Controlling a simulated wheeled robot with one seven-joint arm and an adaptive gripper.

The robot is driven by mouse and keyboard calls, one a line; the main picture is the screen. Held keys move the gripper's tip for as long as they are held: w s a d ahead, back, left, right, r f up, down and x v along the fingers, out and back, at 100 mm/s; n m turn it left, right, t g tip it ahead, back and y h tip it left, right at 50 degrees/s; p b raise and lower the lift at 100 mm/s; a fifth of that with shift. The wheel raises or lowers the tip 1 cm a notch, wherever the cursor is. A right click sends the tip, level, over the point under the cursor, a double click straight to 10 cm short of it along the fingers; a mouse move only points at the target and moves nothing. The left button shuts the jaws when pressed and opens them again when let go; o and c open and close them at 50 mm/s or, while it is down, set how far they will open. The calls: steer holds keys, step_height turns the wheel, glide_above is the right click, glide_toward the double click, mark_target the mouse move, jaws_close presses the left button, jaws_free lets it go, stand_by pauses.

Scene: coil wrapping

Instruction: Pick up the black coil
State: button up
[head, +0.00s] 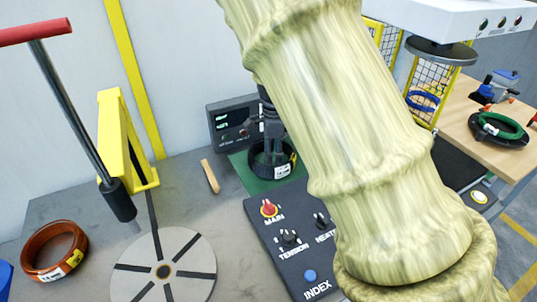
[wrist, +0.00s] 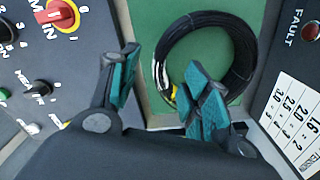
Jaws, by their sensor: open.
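The black coil (head: 262,182) lies on a green mat (head: 284,187) behind the control panel in the head view, with a white label on its front. My gripper (head: 272,150) is above it, pointing down, and partly hidden by my arm. In the wrist view the coil (wrist: 240,52) is a black ring with a yellow mark near its left side. My gripper (wrist: 165,92) is open, with one teal-padded finger left of the coil and the other overlapping the coil's opening and lower part. Whether the fingers touch the coil is unclear.
A control panel (head: 262,236) with knobs stands in front of the mat, and a dark display (head: 232,125) stands behind it. A yellow frame (head: 122,140), an orange coil (head: 55,250) and a slotted disc (head: 185,268) are at left. A wooden table (head: 465,115) at right holds a green coil (head: 500,130).

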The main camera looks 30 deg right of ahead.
mark_target(273, 170)
steer(key=shift+d+f+p, duration=0.1)
steer(key=shift+f+p, duration=0.3)
steer(key=shift+f, duration=1.75)
steer(key=shift+w+f+p, duration=0.1)
steer(key=shift+f+p, duration=0.65)
steer(key=shift+f, duration=1.65)
jaws_close()
steer(key=shift+w+d+r, duration=0.1)
